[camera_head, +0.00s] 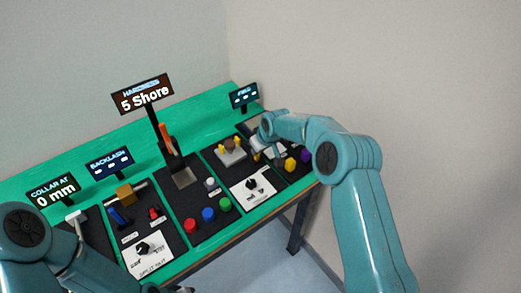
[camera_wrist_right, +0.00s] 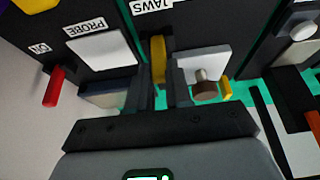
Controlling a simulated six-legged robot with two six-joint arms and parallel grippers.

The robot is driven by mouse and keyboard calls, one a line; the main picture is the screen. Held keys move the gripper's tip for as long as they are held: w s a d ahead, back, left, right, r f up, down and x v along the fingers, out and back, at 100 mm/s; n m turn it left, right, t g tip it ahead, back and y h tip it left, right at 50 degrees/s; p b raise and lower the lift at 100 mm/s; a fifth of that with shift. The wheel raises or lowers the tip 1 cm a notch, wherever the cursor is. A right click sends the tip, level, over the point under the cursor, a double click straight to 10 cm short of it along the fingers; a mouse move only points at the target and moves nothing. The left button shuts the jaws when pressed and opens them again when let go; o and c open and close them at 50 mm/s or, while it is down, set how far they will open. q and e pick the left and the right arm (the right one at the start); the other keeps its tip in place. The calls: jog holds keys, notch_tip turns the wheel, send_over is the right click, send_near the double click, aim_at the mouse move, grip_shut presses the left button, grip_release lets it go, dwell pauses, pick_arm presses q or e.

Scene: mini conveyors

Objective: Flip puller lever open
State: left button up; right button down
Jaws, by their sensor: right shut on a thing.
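In the right wrist view a yellow lever (camera_wrist_right: 158,57) stands at the panel below the label "JAWS". My right gripper (camera_wrist_right: 160,82) is shut on this lever, with a dark finger on each side of it. In the head view my right gripper (camera_head: 257,151) is at the right end of the bench, and the lever is largely hidden by it. A puller plate (camera_head: 231,158) with a brown round part (camera_head: 229,144) and yellow jaws sits left of the gripper. The brown part also shows in the wrist view (camera_wrist_right: 205,90). My left gripper does not show, only its arm at lower left.
The green bench (camera_head: 195,128) carries several black panels. A yellow knob (camera_head: 290,164) and a purple knob (camera_head: 305,156) are right of the gripper. A red lever (camera_wrist_right: 53,86) shows in the wrist view. A dial card (camera_head: 255,190) and coloured buttons lie nearer the front.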

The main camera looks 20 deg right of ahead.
jog(key=shift+w+a+f+g, duration=0.1)
jog(key=shift+w+g, duration=0.15)
jog(key=shift+g, duration=0.15)
jog(key=shift+w+b, duration=0.1)
jog(key=shift+b, duration=0.2)
jog(key=shift+g, duration=0.3)
jog(key=shift+a, duration=0.1)
jog(key=c, duration=1)
grip_release()
jog(key=shift+w, duration=0.1)
jog(key=shift+c, duration=0.2)
jog(key=b+v, duration=0.3)
jog(key=v, duration=1.3)
jog(key=shift+a+r, duration=0.3)
